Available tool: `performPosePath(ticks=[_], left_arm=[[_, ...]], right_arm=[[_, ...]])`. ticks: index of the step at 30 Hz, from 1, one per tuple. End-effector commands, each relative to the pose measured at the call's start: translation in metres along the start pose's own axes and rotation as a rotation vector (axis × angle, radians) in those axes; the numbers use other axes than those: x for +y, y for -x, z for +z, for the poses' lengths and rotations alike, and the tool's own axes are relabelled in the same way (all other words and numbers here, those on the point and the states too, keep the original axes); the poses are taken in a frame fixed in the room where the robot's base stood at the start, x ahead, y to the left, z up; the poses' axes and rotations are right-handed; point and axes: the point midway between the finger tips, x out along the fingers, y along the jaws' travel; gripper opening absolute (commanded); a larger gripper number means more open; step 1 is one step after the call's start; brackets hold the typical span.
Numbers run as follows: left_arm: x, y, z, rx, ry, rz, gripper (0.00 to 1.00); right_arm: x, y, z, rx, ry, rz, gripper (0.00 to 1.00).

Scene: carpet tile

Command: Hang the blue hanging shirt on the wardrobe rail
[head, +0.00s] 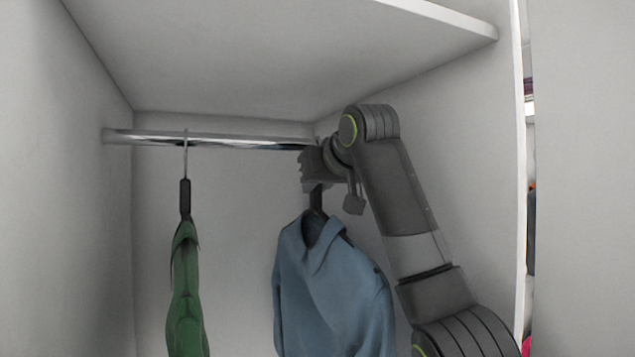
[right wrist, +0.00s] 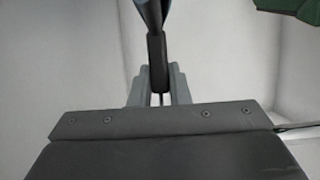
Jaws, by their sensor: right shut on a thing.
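The blue shirt (head: 332,283) hangs on a dark hanger (head: 317,199) inside the wardrobe. My right gripper (head: 314,182) is shut on the hanger's neck, just under the right end of the metal rail (head: 230,143). The gripper hides the hanger's hook, so I cannot tell whether it is on the rail. In the right wrist view, the dark hanger neck (right wrist: 158,65) stands between the two grey fingers (right wrist: 159,88), with a bit of blue above it. My left gripper is in neither view.
A green garment (head: 187,290) hangs from the rail to the left, apart from the blue shirt. A white shelf (head: 290,60) lies above the rail. The wardrobe's left wall (head: 70,200) and right side panel (head: 500,180) bound the space. Free rail lies between the garments.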

Motion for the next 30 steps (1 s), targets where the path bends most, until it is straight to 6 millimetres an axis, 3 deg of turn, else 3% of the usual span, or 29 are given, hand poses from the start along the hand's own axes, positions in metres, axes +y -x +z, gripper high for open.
performPosePath(ticks=[2, 3, 8, 20, 25, 30], left_arm=[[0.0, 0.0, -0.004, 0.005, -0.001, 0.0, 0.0], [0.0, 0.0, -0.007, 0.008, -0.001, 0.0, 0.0], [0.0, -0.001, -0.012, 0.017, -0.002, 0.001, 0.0], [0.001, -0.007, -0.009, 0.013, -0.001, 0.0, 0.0], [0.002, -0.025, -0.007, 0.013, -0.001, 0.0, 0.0], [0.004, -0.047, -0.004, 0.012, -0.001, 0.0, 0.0]], right_arm=[[0.0, 0.001, -0.001, 0.003, 0.001, 0.0, 0.0], [0.0, 0.001, -0.001, 0.003, 0.0, 0.0, 0.2], [0.0, 0.001, -0.001, 0.002, 0.0, 0.0, 0.41], [0.0, 0.006, 0.001, 0.001, 0.0, 0.001, 0.41], [0.0, 0.032, 0.004, 0.006, 0.0, 0.001, 0.41], [0.0, 0.071, 0.004, 0.008, 0.001, 0.001, 0.41]])
